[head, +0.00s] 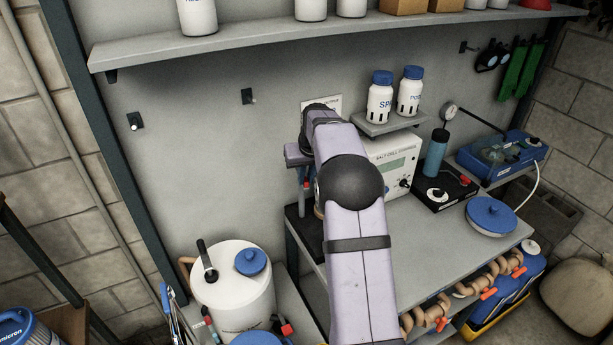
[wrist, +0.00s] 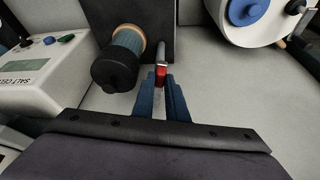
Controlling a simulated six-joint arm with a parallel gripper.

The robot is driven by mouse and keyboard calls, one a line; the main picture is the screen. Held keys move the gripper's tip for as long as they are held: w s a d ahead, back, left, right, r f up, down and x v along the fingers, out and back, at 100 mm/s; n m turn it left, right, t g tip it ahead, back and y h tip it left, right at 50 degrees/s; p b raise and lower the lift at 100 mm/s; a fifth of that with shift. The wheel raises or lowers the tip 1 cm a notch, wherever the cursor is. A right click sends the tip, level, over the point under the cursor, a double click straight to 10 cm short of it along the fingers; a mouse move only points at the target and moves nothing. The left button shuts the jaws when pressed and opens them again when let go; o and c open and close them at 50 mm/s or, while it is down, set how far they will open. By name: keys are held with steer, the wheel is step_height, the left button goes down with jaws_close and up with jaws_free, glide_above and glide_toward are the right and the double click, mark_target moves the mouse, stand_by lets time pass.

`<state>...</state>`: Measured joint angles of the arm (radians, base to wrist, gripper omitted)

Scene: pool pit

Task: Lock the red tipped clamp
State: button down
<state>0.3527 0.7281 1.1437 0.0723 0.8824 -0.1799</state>
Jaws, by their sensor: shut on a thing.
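The red tipped clamp (wrist: 161,72) shows in the wrist view as a short red tip on a thin metal lever, in front of a dark plate. My gripper (wrist: 161,87) has its two blue fingers shut on the red tip. Most of the tip's lower part is hidden between the fingers. In the head view my arm covers most of the gripper (head: 305,199), and a small patch of red shows beside it. I cannot tell from these views how far the lever is swung.
A mesh cylinder with a black knob (wrist: 115,70) stands close left of my fingers. The salt cell box (head: 393,164) is right of my arm in the head view. A white tank (head: 236,298) stands lower left. A small shelf (head: 389,124) holds two white bottles.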

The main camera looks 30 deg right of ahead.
steer(key=w+a+m+g+h+p, duration=0.1)
steer(key=m+p, duration=0.1)
steer(key=m, duration=0.1)
steer(key=w+a+m+h+p, duration=0.1)
steer(key=m+p, duration=0.2)
steer(key=m, duration=0.1)
steer(key=w+a+m+g+h+p, duration=0.1)
steer(key=a+m+p, duration=0.1)
steer(key=m, duration=0.2)
steer(key=shift+w+r+g+p, duration=0.2)
steer(key=shift+g+p, duration=0.1)
steer(key=shift+w+f, duration=0.1)
stand_by(0.3)
steer(key=c, duration=1.8)
jaws_free()
steer(key=shift+o, duration=0.2)
